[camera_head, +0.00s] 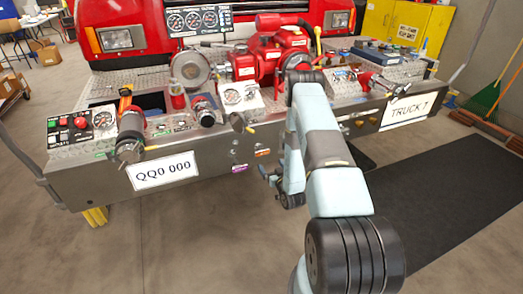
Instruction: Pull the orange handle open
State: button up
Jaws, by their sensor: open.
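A small orange piece (262,153), which looks like the orange handle or its tag, sits on the front face of the silver bumper (215,187), right of the QQ0 000 plate. Its exact shape is too small to tell. My gripper (265,173) is dark and small in the picture, just below and slightly right of the orange piece, in front of the bumper. It is open and appears empty. I cannot tell how far it is from the bumper face. My pale blue arm covers the bumper to the right.
A purple tag (239,168) is left of my gripper. Capped pipe outlets (130,135) stick out at left, with a red pump (270,58) behind. A control panel (82,125) is at far left. A black mat (450,190) lies on the right; the floor in front is clear.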

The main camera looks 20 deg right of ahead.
aim_at(263, 152)
jog(key=w, duration=1.2)
jog(key=shift+w, duration=0.35)
jog(key=shift+c, duration=0.5)
